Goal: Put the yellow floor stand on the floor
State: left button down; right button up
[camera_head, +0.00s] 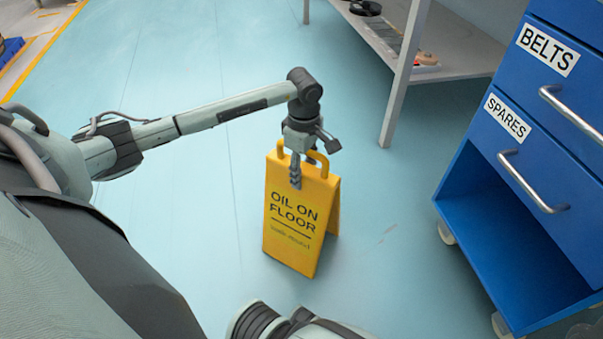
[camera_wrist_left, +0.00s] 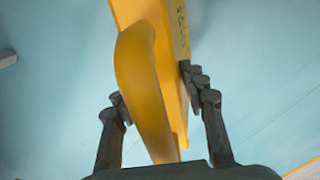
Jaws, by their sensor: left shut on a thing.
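The yellow floor stand (camera_head: 296,215), lettered "OIL ON FLOOR", is upright with its two panels spread a little apart at the bottom. It is in the middle of the head view, over the blue-green floor (camera_head: 370,270). I cannot tell whether its lower edges touch the floor. My left gripper (camera_head: 296,170) is shut on its top by the handle. In the left wrist view the stand's yellow handle (camera_wrist_left: 145,85) runs between the dark fingers of my left gripper (camera_wrist_left: 165,110). My right gripper is not in view.
A blue drawer cabinet (camera_head: 480,165) on casters, labelled BELTS and SPARES, stands at the right. A grey table (camera_head: 460,62) with small items on it stands at the back. Open floor lies around the stand. A yellow floor line (camera_head: 40,58) runs at the far left.

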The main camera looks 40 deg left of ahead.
pick_arm(q)
jog(key=shift+w, duration=0.1)
jog(key=c, duration=1.3)
grip_release()
jog(key=shift+f, duration=0.2)
jog(key=o, duration=0.4)
jog(key=shift+o, duration=0.2)
jog(key=shift+r, duration=0.1)
